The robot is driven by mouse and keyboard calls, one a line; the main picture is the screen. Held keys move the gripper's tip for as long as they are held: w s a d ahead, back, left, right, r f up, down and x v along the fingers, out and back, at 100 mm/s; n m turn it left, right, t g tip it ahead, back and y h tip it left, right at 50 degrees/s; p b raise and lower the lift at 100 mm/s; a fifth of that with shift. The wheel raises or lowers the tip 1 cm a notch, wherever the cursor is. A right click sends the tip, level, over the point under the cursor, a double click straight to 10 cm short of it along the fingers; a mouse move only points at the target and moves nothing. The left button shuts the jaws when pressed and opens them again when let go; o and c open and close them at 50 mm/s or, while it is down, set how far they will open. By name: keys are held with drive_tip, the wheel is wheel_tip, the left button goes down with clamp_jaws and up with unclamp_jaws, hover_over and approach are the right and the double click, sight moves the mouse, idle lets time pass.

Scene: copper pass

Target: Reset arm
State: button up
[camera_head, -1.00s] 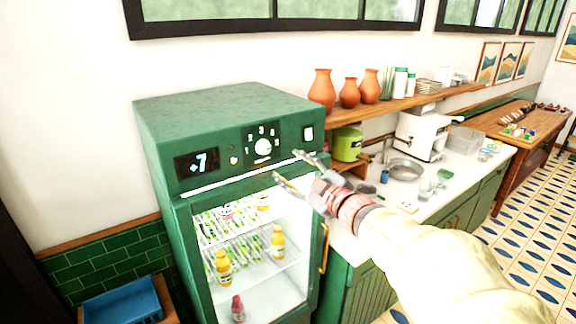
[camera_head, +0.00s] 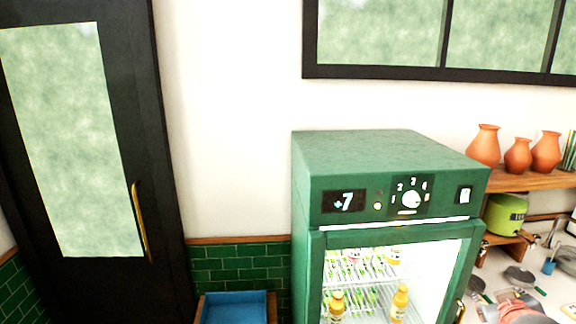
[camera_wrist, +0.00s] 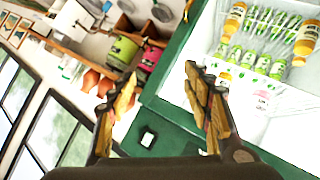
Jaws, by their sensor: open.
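My gripper (camera_wrist: 161,77) shows in the wrist view with its two yellow-padded fingers spread apart and nothing between them. The wrist view is tilted, and the fingers stand in front of the green fridge's edge and the shelf area. The green fridge (camera_head: 392,160) stands right of centre, with a display reading +7, a dial and a lit glass front. Yellow-capped bottles (camera_head: 399,301) stand inside it.
A black door (camera_head: 130,120) with a brass handle is at the left. A blue tray (camera_head: 234,309) sits low, left of the fridge. Clay vases (camera_head: 484,146) stand on a wooden shelf at the right. Pans lie on the counter.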

drive_tip(key=s+a+f+m+g+y+b, duration=0.1)
drive_tip(key=s+a+f+g+y+b, duration=0.1)
drive_tip(key=s+a+f, duration=0.45)
drive_tip(key=s+a+f+m+g+y+b, duration=0.15)
drive_tip(key=s+a, duration=0.25)
drive_tip(key=a, duration=0.5)
drive_tip(key=s+a+f+g+y+b, duration=0.2)
drive_tip(key=s+a+f+b, duration=0.1)
drive_tip(key=s+a+f, duration=0.3)
drive_tip(key=a+n+t+y+b, duration=0.1)
drive_tip(key=a+n+b, duration=0.1)
drive_tip(key=a, duration=0.7)
drive_tip(key=shift+w+a+r+b, duration=0.15)
drive_tip(key=shift+a+r+b, duration=0.15)
drive_tip(key=shift+b, duration=0.35)
